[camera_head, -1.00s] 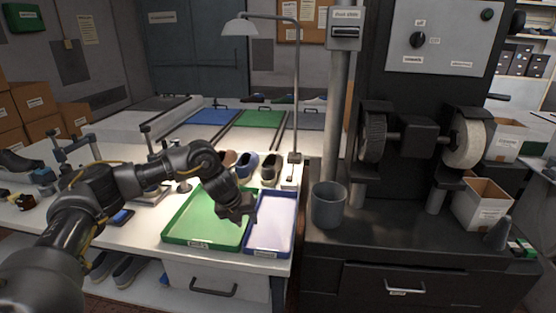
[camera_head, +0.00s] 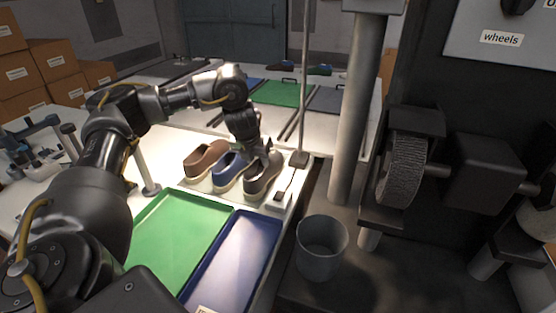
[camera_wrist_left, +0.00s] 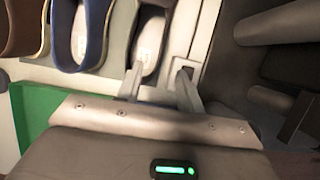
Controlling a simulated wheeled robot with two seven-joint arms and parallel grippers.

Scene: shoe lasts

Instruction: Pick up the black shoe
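Three shoes stand side by side on the white bench: a brown one (camera_head: 205,160), a blue one (camera_head: 230,172) and a dark grey-brown one (camera_head: 262,182) at the right, the nearest to black. My left gripper (camera_head: 260,156) is over the far part of the dark shoe. In the left wrist view, its two fingers (camera_wrist_left: 158,88) are apart, near one end of the dark shoe (camera_wrist_left: 148,42), with nothing clearly between them. I cannot tell whether they touch it. The blue shoe (camera_wrist_left: 80,35) is just left. My right gripper is not in view.
A green tray (camera_head: 160,204) and a blue tray (camera_head: 274,240) lie in front of the shoes. A lamp stand base (camera_head: 299,159) is close right of the dark shoe. A grey cup (camera_head: 321,248) and grinding wheel (camera_head: 405,170) are on the dark machine bench at the right.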

